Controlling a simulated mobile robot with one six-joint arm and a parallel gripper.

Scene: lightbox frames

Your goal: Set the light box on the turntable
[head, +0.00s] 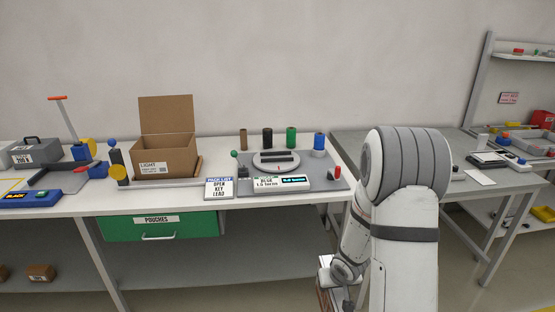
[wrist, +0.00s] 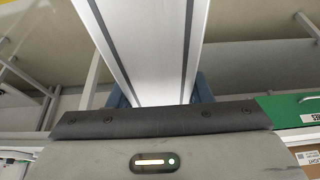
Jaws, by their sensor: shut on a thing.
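The light box (head: 165,158) is an open brown cardboard box labelled LIGHT, standing upright on the bench left of centre with its back flap raised. A corner of it shows upside down at the lower right of the wrist view (wrist: 301,171). The turntable (head: 262,168) is a round grey disc on a grey base, right of the light box, with a dark bar across its top. My gripper (wrist: 163,98) is below the bench front, away from both. The panel's far end is hidden.
A PACK LIST card (head: 219,188) and a display (head: 281,182) stand before the turntable. Several coloured cylinders (head: 291,137) stand behind it. A green POUCHES drawer (head: 190,229) is under the bench. A second bench (head: 460,185) is at right, partly hidden by my arm.

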